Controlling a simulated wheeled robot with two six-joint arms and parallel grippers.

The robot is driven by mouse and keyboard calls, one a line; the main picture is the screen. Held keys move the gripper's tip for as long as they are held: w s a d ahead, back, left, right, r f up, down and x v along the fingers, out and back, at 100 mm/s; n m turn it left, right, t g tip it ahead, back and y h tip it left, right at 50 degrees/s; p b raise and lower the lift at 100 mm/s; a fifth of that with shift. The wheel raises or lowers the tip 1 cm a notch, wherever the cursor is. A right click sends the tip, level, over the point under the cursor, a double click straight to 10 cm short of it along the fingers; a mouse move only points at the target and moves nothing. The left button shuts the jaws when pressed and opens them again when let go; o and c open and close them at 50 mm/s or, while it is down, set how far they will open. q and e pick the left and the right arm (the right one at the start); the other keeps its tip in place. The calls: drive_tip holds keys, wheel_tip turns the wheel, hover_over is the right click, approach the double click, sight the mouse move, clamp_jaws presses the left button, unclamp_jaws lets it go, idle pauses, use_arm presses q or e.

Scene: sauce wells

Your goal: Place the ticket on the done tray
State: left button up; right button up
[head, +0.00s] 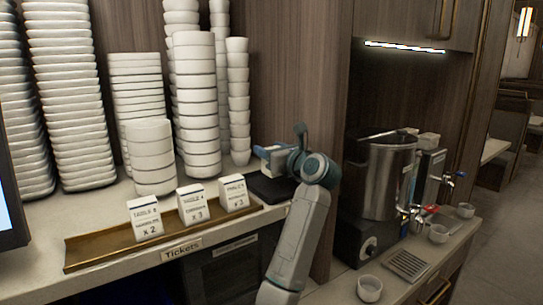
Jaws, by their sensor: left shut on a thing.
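My left gripper (266,152) is above the dark done tray (268,188) at the right end of the counter. It is shut on a small pale thing, which looks like a ticket, mostly hidden by the fingers and wrist. Three white standing tickets are in the wooden ticket rail: a left one (145,219), a middle one (193,204) and a right one (234,193). They read x 2, x 3 and x 3. My right gripper is not in view.
The brass-brown rail (105,250) bears a "Tickets" label. Tall stacks of white bowls (150,157) stand behind it. A steel pot (383,180) and small white cups (369,288) are on the lower counter at right. A wood panel rises behind my arm.

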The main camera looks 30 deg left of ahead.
use_arm(q)
drive_tip(key=shift+w+f+p, duration=0.1)
drive_tip(key=shift+f+p, duration=0.9)
drive_tip(key=shift+f, duration=0.75)
drive_tip(key=shift+f, duration=0.15)
drive_tip(key=o, duration=0.5)
drive_tip(key=shift+f+b, duration=0.1)
drive_tip(key=shift+b, duration=0.2)
drive_tip(key=o, duration=0.5)
drive_tip(key=shift+c, duration=0.2)
